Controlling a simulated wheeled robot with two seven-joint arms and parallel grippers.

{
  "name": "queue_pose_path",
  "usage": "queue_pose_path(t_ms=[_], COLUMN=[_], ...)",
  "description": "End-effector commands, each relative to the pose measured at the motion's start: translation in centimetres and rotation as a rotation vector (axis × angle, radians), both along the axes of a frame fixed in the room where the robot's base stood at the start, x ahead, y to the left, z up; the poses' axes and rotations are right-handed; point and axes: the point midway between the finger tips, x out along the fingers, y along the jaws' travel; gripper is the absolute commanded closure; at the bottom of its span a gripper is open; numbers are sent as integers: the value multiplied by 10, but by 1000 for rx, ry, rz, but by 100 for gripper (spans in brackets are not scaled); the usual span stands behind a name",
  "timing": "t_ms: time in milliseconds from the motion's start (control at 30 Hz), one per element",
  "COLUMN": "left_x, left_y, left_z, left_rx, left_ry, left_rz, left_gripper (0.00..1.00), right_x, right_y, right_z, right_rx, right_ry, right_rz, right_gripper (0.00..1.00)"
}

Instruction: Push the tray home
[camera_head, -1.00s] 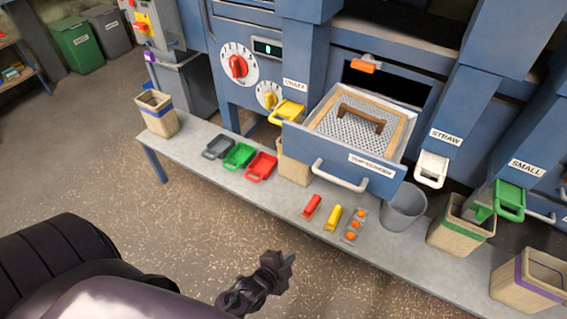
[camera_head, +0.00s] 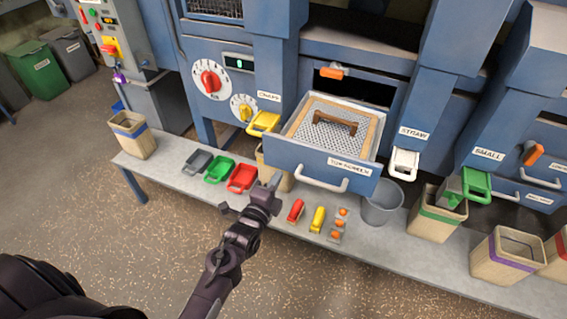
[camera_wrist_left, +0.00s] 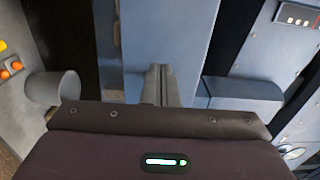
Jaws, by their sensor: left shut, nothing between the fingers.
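The tray is a blue-fronted drawer (camera_head: 315,168) labelled as a top screen, pulled out of the blue machine. It holds a wood-framed mesh screen with a brown handle (camera_head: 335,122). A pale bar handle (camera_head: 322,180) is on its front. My right gripper is not in view.
A grey bench (camera_head: 390,235) runs below the drawer. It carries grey, green and red scoops (camera_head: 242,178), small red and yellow items (camera_head: 318,219), a grey bucket (camera_head: 382,203) and several bins. An orange latch (camera_head: 334,72) sits above the drawer opening.

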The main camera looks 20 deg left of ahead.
Motion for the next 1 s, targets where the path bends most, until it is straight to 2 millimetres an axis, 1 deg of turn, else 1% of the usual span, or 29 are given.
queue_pose_path(t_ms=[33,100,200,300,433,867,1000], left_x=[11,23,37,45,51,53,57], left_y=[-1,-1,-2,-2,-2,-2,-3], left_z=[4,4,3,1,0,-1,-1], left_rx=[-3,-3,-2,-3,-2,-1,-1], left_ry=[-2,-1,0,1,1,1,0], left_rz=[0,0,0,-1,-1,-1,-2], left_gripper=[100,100,100,100,100,100,100], right_x=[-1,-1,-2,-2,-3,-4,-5], right_y=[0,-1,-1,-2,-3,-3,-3], right_z=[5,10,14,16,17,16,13], right_rx=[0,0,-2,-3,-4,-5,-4], right_ry=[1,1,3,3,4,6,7], right_rz=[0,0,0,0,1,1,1], right_gripper=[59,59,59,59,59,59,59])
